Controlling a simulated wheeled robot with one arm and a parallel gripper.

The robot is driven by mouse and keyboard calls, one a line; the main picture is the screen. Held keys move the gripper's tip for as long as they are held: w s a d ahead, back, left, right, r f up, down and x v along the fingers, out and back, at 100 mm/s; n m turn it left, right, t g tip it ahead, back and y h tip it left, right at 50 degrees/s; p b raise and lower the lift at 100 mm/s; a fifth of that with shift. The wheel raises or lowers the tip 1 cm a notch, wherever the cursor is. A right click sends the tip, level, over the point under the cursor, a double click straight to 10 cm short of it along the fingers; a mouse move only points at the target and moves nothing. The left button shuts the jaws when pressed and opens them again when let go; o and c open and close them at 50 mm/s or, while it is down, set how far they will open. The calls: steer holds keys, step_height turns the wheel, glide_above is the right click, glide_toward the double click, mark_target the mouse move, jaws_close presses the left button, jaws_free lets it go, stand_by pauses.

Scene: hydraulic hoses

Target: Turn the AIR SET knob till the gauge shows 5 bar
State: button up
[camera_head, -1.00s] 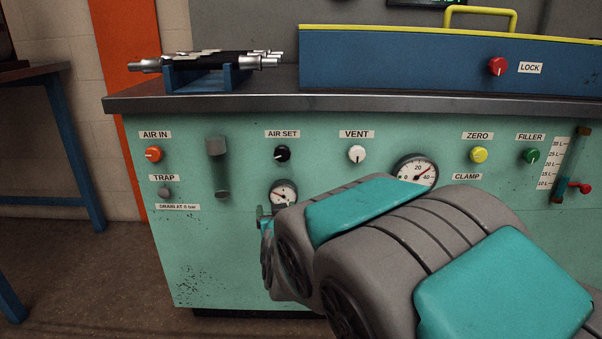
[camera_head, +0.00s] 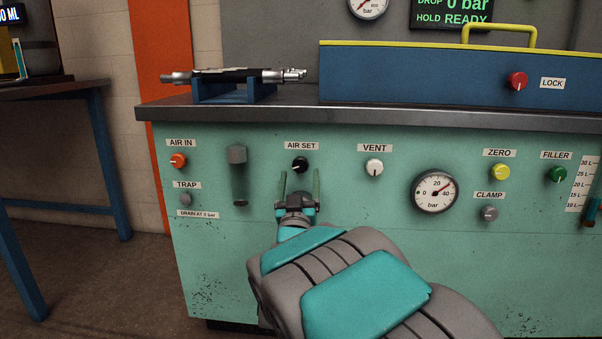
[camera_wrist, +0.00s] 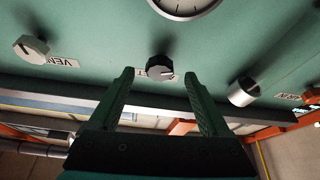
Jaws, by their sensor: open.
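The black AIR SET knob (camera_head: 300,165) sits on the green panel below its label; it also shows in the wrist view (camera_wrist: 159,67). My gripper (camera_head: 300,177) is open and empty, its two green fingers reaching up on either side just below the knob in the head view. In the wrist view the fingertips (camera_wrist: 158,78) lie left and right of the knob, apart from it. The small gauge under AIR SET is hidden behind my gripper in the head view. A gauge dial (camera_wrist: 185,6) is cut off at the wrist view's top edge, its reading not visible.
The white VENT knob (camera_head: 374,167) is right of AIR SET, and a glass cylinder (camera_head: 239,176) is left. A larger bar gauge (camera_head: 435,191) sits lower right. Above, the bench edge (camera_head: 360,117) juts out. The orange AIR IN knob (camera_head: 178,160) is farther left.

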mark_target(300, 169)
steer(key=shift+x, duration=1.65)
steer(key=shift+c, duration=0.2)
jaws_close()
